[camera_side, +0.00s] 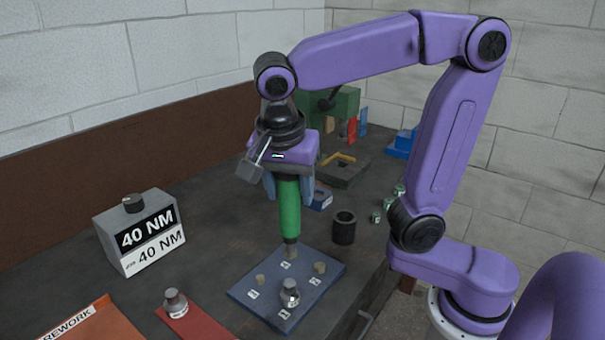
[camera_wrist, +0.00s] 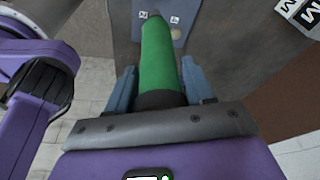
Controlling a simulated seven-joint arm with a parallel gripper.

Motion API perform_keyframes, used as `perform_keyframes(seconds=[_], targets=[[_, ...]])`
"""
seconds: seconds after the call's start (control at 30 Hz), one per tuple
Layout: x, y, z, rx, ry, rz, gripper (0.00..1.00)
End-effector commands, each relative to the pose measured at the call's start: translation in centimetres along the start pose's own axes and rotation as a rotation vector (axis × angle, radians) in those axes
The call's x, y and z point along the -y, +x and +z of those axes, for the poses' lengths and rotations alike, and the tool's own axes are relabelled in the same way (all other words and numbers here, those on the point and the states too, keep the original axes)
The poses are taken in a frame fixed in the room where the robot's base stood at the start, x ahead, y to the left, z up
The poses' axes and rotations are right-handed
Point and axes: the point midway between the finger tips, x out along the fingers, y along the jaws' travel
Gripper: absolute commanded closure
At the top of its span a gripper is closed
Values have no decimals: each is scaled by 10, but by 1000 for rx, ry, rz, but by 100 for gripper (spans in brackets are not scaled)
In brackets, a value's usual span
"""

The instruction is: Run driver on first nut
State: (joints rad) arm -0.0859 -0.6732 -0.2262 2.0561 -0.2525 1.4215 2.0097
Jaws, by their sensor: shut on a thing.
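My gripper (camera_side: 290,191) is shut on a green driver (camera_side: 289,212), held upright with its dark socket end down. The driver also fills the middle of the wrist view (camera_wrist: 158,55), between the blue fingers. The socket end is right over a small tan nut or stud (camera_side: 291,254) at the back of the blue plate (camera_side: 322,285). It seems to touch it, but I cannot tell if it is seated. Two other tan pieces stand on the plate, at left (camera_side: 260,280) and right (camera_side: 320,267). A silver, dark-topped piece (camera_side: 290,294) is at the front.
A "40 NM" box (camera_side: 140,236) stands at left. A red strip (camera_side: 205,322) with a silver piece (camera_side: 175,302) and an orange rework tray (camera_side: 85,325) lie at the front. A black cup (camera_side: 344,228) stands right of the driver. Several green pieces are near the right edge.

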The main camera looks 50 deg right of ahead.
Motion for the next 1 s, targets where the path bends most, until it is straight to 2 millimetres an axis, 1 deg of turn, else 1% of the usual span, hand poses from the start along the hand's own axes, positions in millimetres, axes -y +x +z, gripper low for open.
perform_keyframes(seconds=[0.07,0.2,0.63,0.77,1.0], targets=[[0,-4,8,0,-12,-6,97],[0,-6,12,0,-19,-8,97],[-1,-6,12,1,-19,-8,97],[0,1,14,0,-19,-6,97],[-1,20,19,0,-21,-5,97]])
